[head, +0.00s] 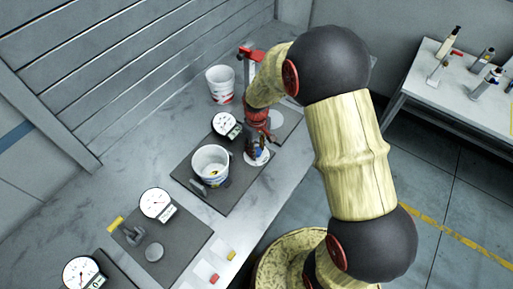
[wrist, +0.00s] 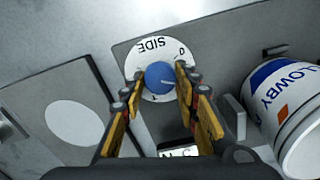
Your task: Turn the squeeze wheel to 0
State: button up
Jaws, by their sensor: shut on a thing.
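A blue knob (wrist: 160,76) sits at the centre of a round white dial (wrist: 146,52); the dial also shows in the head view (head: 256,159). The dial carries the word "SIDE" at its top, a "0" at upper right and a small mark like a "1" below. A pale line on the knob points right, below the "0". My gripper (wrist: 160,70) is shut on the blue knob, one finger on each side. In the head view my gripper (head: 262,145) stands over the dial, and the knob is partly hidden by the fingers. No "squeeze" lettering is readable.
A labelled white bucket (head: 210,166) stands close beside the dial on the same dark plate (head: 225,200). A gauge (head: 225,123) is behind it. Another white bucket (head: 220,84) is at the back. A neighbouring plate with a gauge (head: 156,203) lies nearer. A side table (head: 464,88) holds several bottles.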

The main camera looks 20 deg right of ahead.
jog(key=n, duration=0.5)
jog(key=shift+n+p, duration=0.3)
jog(key=shift+p, duration=0.05)
jog(key=n, duration=0.5)
jog(key=shift+n, duration=0.3)
jog(key=o, duration=1.1)
jog(key=shift+o, duration=0.2)
notch_tip(320, 180, up, 12)
dwell(0.4)
